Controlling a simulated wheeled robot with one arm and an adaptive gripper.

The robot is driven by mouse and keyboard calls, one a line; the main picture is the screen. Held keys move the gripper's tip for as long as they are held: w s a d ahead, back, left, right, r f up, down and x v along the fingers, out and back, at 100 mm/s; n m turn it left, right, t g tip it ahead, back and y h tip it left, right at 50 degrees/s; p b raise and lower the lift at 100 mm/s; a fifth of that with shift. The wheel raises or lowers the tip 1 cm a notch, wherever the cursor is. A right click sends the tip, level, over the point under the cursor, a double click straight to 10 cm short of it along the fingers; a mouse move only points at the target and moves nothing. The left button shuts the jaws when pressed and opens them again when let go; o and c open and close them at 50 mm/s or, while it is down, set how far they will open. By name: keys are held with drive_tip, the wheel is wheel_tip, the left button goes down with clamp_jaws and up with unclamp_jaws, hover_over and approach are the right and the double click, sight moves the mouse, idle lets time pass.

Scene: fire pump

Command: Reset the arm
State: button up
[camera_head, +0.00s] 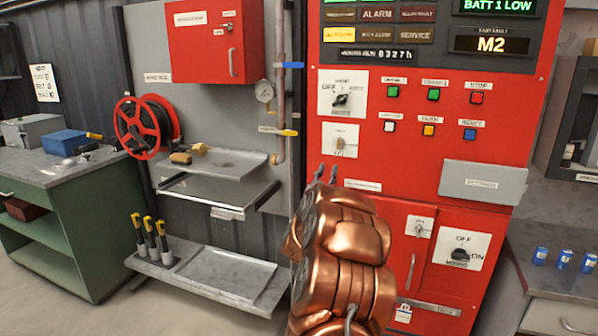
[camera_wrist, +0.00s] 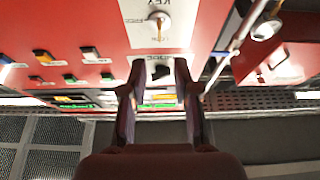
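My copper-coloured arm rises from the bottom middle of the head view, in front of the red pump panel (camera_head: 400,190). My gripper (camera_head: 327,173) is at its upper end, just below the key switch plate (camera_head: 341,140). In the wrist view, where the panel looks upside down, the two dark fingers of my gripper (camera_wrist: 159,68) stand apart with nothing held between them. The key switch (camera_wrist: 158,24) shows beyond the fingertips. I cannot tell the exact gap between the fingertips and the panel.
A grey box (camera_head: 484,183) juts from the panel at right. A hose reel (camera_head: 147,127), a metal shelf (camera_head: 215,160) and a pipe (camera_head: 281,110) are at left. A green workbench (camera_head: 75,215) stands far left; blue cans (camera_head: 563,257) stand on the right counter.

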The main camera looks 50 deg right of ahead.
drive_tip(key=w+a+f+n+t+y+p, duration=0.1)
drive_tip(key=w+a+n+t+y, duration=0.2)
drive_tip(key=w+a+y, duration=0.5)
drive_tip(key=w+a+f+n+t+y, duration=0.1)
drive_tip(key=w+a+n+t+y, duration=0.3)
drive_tip(key=a, duration=0.7)
drive_tip(key=s+a+f+n+g+y+p, duration=0.1)
drive_tip(key=a+f+n+g+y, duration=0.15)
drive_tip(key=a, duration=0.85)
drive_tip(key=s+a+f+n+g+y+p, duration=0.15)
drive_tip(key=a+y, duration=0.25)
drive_tip(key=a, duration=0.6)
drive_tip(key=s+a+f+n+g+y, duration=0.1)
drive_tip(key=s+a+f+g+y, duration=0.15)
drive_tip(key=s+a, duration=0.45)
drive_tip(key=s+a+f+n+g+y, duration=0.1)
drive_tip(key=s+a+f+g, duration=0.15)
drive_tip(key=s+a, duration=0.5)
drive_tip(key=s+a+g+h+p, duration=0.1)
drive_tip(key=s+g, duration=0.6)
drive_tip(key=s, duration=1.8)
drive_tip(key=shift+s+a+r+n+g, duration=0.15)
drive_tip(key=shift+a+r+n+g, duration=0.2)
drive_tip(key=shift+a, duration=0.35)
